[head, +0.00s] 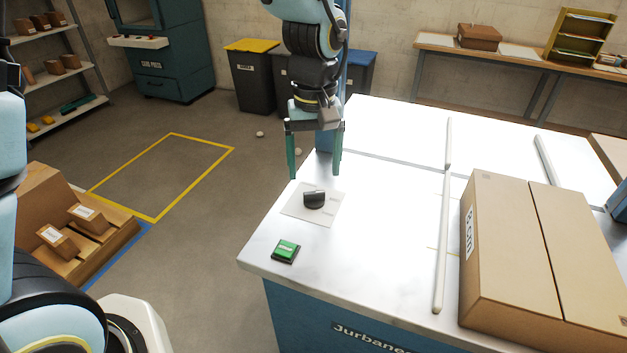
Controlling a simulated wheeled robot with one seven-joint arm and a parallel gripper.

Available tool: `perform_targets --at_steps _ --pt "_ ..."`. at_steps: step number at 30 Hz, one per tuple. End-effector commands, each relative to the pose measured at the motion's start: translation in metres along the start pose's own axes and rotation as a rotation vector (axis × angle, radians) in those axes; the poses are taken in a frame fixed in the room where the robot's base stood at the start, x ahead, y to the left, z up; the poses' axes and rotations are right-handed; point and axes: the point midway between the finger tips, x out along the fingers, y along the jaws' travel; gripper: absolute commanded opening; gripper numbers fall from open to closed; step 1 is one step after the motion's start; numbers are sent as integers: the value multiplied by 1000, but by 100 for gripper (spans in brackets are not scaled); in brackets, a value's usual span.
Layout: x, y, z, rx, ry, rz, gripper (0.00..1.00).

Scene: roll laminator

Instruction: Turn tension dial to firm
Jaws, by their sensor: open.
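The tension dial (314,199) is a small dark knob on a pale square plate (298,211) near the left corner of the white laminator table (385,220). The plate has faint markings that are too small to read, so I cannot tell the dial's setting. My gripper (315,174) points down with its two green fingers apart and nothing between them. It is above and slightly behind the dial, and does not appear to touch it.
A green button (286,250) on a dark base sits in front of the dial. White rails (441,240) run along the table, and a large cardboard box (540,265) stands at the right. The white surface between dial and rails is clear.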

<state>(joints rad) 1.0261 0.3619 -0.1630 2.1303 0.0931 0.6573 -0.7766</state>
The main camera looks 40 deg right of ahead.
Motion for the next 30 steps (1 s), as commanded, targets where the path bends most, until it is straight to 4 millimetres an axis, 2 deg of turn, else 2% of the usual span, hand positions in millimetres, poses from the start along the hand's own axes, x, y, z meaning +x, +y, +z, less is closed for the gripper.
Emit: perform_targets --at_steps 3,9,21,30 --pt "22 0 1 1 -4 -3 85" --pt "46 0 0 2 -2 -1 85" --pt "54 0 0 1 1 1 85" --pt "54 0 0 0 1 1 52"
